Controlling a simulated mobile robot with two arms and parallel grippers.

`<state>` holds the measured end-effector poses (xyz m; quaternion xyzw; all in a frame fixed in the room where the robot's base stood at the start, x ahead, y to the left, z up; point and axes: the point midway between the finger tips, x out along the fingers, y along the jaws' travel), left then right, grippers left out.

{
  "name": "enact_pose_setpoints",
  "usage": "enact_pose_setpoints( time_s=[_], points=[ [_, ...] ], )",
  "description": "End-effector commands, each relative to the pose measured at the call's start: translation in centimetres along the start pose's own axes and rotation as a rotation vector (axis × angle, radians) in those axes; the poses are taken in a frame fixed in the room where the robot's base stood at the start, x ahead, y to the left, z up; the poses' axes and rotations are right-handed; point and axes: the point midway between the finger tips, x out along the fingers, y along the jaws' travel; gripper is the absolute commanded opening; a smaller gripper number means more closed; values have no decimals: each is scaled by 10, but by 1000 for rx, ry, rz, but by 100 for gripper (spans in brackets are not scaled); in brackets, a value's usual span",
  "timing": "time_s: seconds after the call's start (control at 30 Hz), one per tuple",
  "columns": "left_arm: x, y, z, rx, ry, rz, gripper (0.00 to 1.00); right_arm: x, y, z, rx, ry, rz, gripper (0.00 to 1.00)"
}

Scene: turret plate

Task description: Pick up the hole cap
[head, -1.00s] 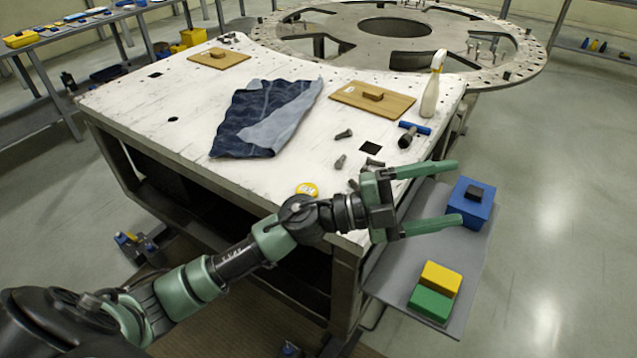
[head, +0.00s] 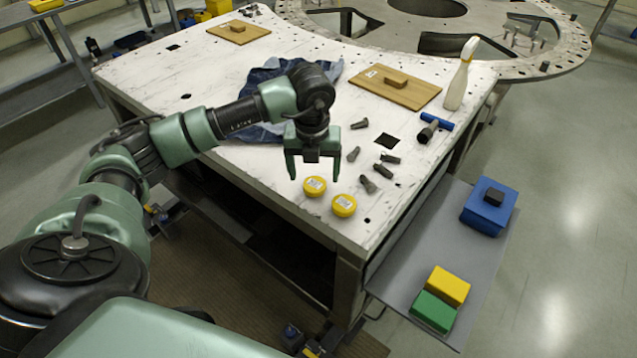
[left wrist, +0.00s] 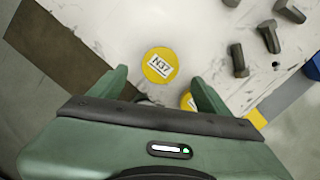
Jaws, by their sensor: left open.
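Two round yellow caps with pale labels lie flat on the white table near its front corner: a left cap (head: 315,186) and a right cap (head: 344,205). My left gripper (head: 313,172) is open and points down, just behind the left cap in the head view, with nothing between its fingers. In the left wrist view, one yellow cap marked N37 (left wrist: 160,65) shows between and just beyond the fingertips. The other yellow cap (left wrist: 187,101) is partly hidden by the gripper. My right gripper is not in view.
Several dark bolts (head: 369,185) and a blue-handled tool (head: 437,122) lie right of the caps. A wooden board (head: 415,93), a white bottle (head: 460,80) and a blue cloth (head: 258,132) are farther back. A grey shelf (head: 410,265) holds blue, yellow and green blocks.

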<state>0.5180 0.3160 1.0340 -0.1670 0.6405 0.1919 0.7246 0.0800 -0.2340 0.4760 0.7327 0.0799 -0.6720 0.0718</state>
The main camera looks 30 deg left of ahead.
Motion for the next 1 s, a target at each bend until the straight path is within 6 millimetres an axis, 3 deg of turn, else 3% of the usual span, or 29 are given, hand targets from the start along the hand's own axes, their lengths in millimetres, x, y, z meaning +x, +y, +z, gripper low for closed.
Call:
enact_pose_setpoints(
  time_s=[0.13,0.3,0.53,0.57,0.8,1.0],
  points=[
    [19,2,5,0,5,2,78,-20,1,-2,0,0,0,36],
    [39,0,5,3,2,-2,78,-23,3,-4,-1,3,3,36],
    [42,0,4,3,1,-3,78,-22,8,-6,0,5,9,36],
    [42,0,4,3,1,-3,75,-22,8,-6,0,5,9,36],
    [42,0,4,3,1,-4,12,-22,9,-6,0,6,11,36],
    [42,0,5,3,0,-4,11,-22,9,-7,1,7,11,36]
  ],
)
